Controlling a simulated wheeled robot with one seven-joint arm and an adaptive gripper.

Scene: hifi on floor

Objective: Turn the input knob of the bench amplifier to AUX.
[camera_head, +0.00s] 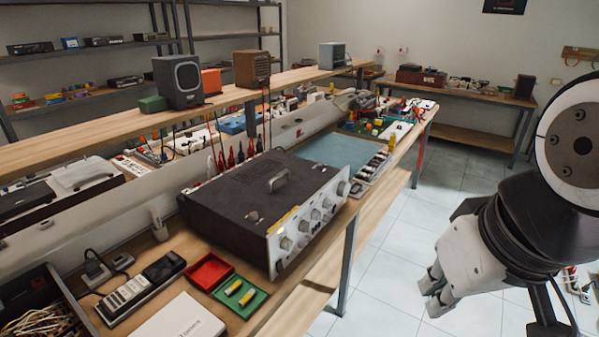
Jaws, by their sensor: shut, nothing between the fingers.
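The bench amplifier (262,202) is a dark box with a handle on top and a silver front panel (309,222) facing right, toward the aisle. Several round knobs (315,214) sit on the panel. The panel's lettering is too small to read, so I cannot tell which knob is the input knob or where it points. My gripper (432,298) is at the lower right, over the tiled floor, pointing down and left. It is shut and empty, well apart from the amplifier and to the right of it.
Red and green trays (211,272) with yellow parts lie in front of the amplifier on the wooden bench (190,322). Speakers (180,82) stand on the shelf above. The tiled aisle (385,245) is clear.

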